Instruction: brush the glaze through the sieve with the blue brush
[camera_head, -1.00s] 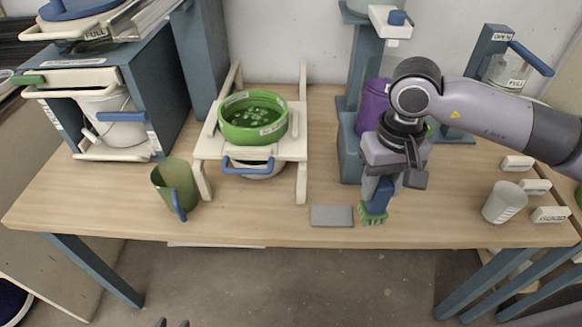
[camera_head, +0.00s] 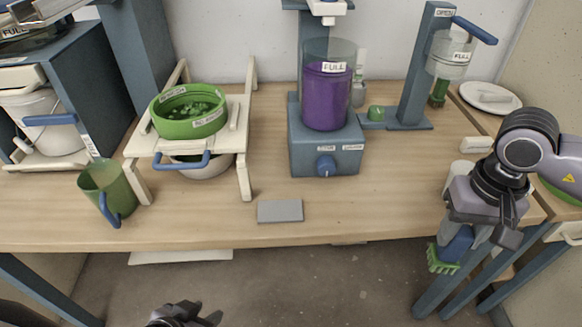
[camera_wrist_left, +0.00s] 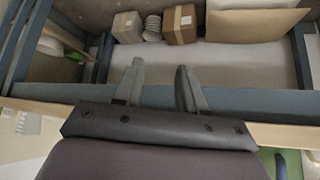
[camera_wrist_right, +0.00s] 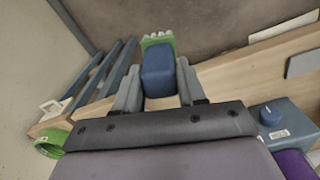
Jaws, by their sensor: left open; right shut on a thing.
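The green sieve (camera_head: 188,122) with dark green glaze lumps in it sits on a cream wooden stand (camera_head: 240,128) at the left of the table. A white bowl (camera_head: 203,166) shows under it, partly hidden. My right gripper (camera_head: 465,236) is shut on the blue brush (camera_head: 456,244), whose green bristles (camera_head: 441,261) point down. It holds the brush off the table's front right edge, far right of the sieve. The brush also shows between the fingers in the right wrist view (camera_wrist_right: 158,72). My left gripper (camera_wrist_left: 163,75) is open and empty, low in front of the table.
A green jug (camera_head: 101,186) stands left of the stand. A grey slab (camera_head: 280,211) lies near the front edge. A blue machine with a purple-filled container (camera_head: 327,95) stands mid-table. A white plate (camera_head: 487,98) is at the back right.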

